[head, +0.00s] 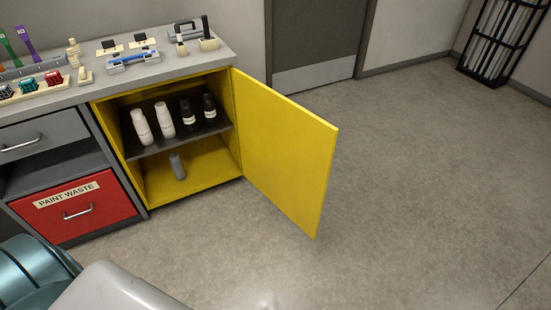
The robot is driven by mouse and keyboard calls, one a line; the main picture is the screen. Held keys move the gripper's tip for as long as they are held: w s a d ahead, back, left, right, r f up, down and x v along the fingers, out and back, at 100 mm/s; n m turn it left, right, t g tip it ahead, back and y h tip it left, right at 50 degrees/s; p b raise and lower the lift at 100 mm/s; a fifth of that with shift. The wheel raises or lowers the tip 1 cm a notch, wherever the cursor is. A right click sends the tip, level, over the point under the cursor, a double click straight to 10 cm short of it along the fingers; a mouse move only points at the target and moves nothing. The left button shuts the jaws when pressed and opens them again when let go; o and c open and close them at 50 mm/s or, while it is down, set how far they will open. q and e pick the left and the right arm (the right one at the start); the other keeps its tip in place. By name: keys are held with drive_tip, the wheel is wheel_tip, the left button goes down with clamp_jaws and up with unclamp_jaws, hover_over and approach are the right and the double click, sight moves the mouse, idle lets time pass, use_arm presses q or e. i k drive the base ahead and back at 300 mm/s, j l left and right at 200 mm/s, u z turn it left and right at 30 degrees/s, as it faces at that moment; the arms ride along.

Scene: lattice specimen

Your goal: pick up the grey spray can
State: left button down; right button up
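A grey spray can (178,166) stands upright on the floor of the open yellow cabinet (210,187), below the dark shelf (180,137). It is small in the head view, and its top lies close under the shelf's front edge. Nothing stands beside it on the cabinet floor. Neither of my grippers is in view. Part of my own body shows at the bottom left, well in front of the cabinet.
The yellow door (285,150) is swung wide open to the right of the cabinet. Two white bottles (142,127) and two black bottles (209,107) stand on the shelf. A red "PAINT WASTE" drawer (75,212) is at left. The floor (420,190) right of the door is clear.

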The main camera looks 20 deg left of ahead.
sight(178, 168)
drive_tip(key=u, duration=1.65)
drive_tip(key=i+j+z, duration=0.3)
drive_tip(key=i, duration=0.15)
drive_tip(key=i+j+z, duration=0.25)
drive_tip(key=i, duration=0.15)
